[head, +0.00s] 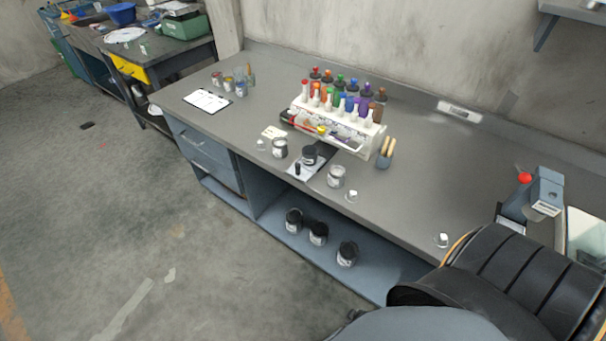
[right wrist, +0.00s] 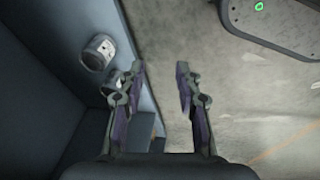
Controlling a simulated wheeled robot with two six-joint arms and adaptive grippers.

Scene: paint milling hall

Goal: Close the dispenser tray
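The dispenser (head: 338,118) is a white rack on the grey workbench, holding rows of colourful bottles. Its tray (head: 321,131) is a shallow, clear-looking front part with small items in it. How far the tray is pulled out is too small to tell. My right gripper (right wrist: 160,80) is in the right wrist view, open and empty, with the floor behind its fingers. It is away from the dispenser, which that view does not show. Neither gripper is in the head view.
The workbench (head: 430,200) carries several jars, a clipboard (head: 208,100) and a brush cup (head: 385,153). Dark-lidded jars stand on the lower shelf (head: 365,268). A jar (right wrist: 98,52) is beside my right gripper.

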